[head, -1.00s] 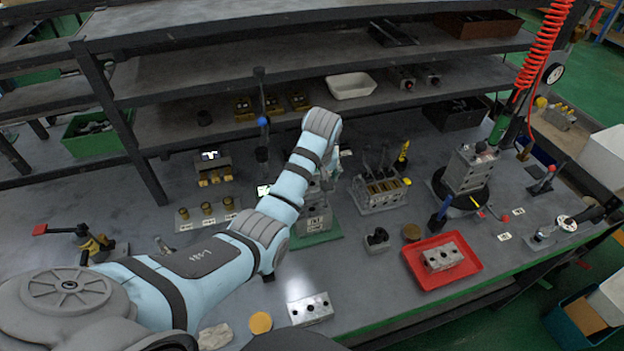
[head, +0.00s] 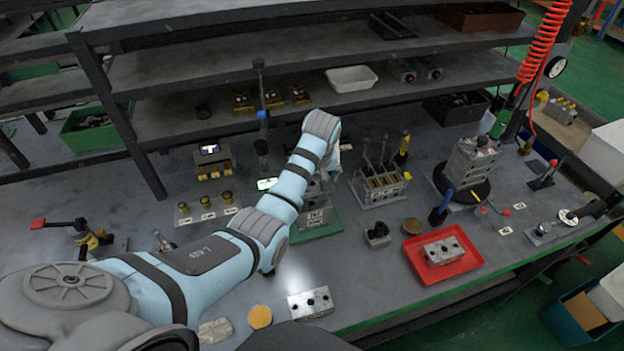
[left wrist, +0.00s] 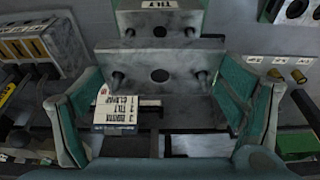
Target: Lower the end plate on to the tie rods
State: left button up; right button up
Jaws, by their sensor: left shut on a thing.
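My left gripper (left wrist: 165,105) is shut on the end plate (left wrist: 182,60), a grey metal plate with a dark central hole, held between its teal-padded fingers. Two tie rods (left wrist: 117,79) (left wrist: 201,76) show at the plate's left and right. I cannot tell how far the plate is down on them. A block marked TILT (left wrist: 158,18) shows beyond it. In the head view, the valve stack (head: 317,213) stands on a green mat (head: 322,229). My left arm hides much of it, the plate and the fingertips. My right gripper is out of view.
A lever valve block (head: 380,188) stands right of the stack. A red tray (head: 412,256) holds a grey block (head: 443,251). Another holed block (head: 311,302) lies near the front edge. Brass fittings (head: 207,205) stand at left. Shelves (head: 215,125) rise behind. Bench between stack and tray is partly clear.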

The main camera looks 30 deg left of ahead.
aim_at(312, 204)
pick_arm(q)
jog(key=shift+f+b, duration=1.4)
jog(key=shift+f, duration=1.65)
jog(key=o, duration=1.3)
jog(key=shift+o, duration=0.2)
jog(key=v, duration=0.7)
jog(key=shift+r, duration=0.25)
